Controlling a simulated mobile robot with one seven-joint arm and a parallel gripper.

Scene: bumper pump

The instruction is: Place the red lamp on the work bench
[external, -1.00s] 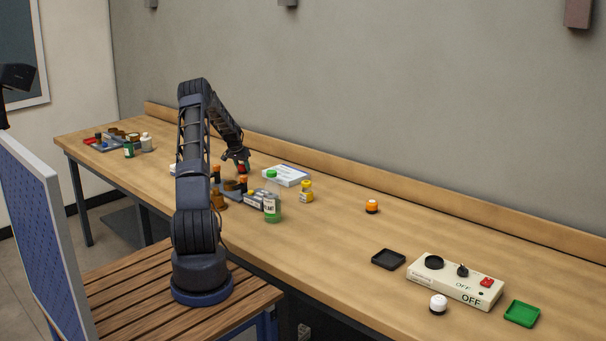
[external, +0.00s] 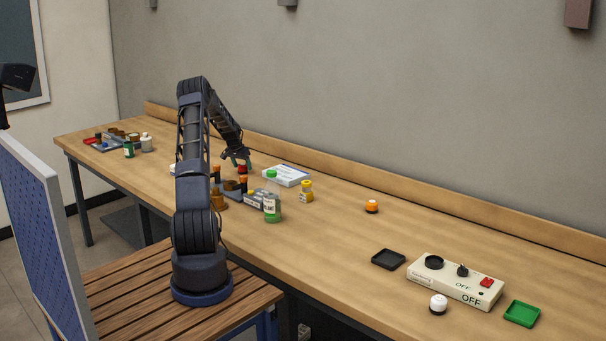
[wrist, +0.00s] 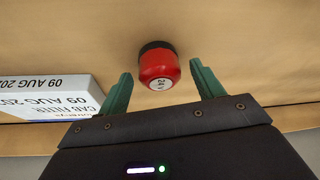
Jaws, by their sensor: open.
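The red lamp (wrist: 159,68) is a small red dome on a black base, standing on the work bench (wrist: 235,35). It shows in the wrist view just beyond and between my two green fingertips. In the external view the red lamp (external: 242,169) is partly hidden below my gripper (external: 238,156). My gripper (wrist: 160,85) is open, with one finger on each side of the lamp's near end. I cannot tell whether either finger touches it.
A white labelled box (external: 286,175) lies close to my gripper. Bottles, including a green one (external: 272,207) and a yellow one (external: 306,191), stand nearby. An orange lamp (external: 372,206), a white lamp (external: 438,304) and a control box (external: 455,282) are to the right. The middle bench is mostly clear.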

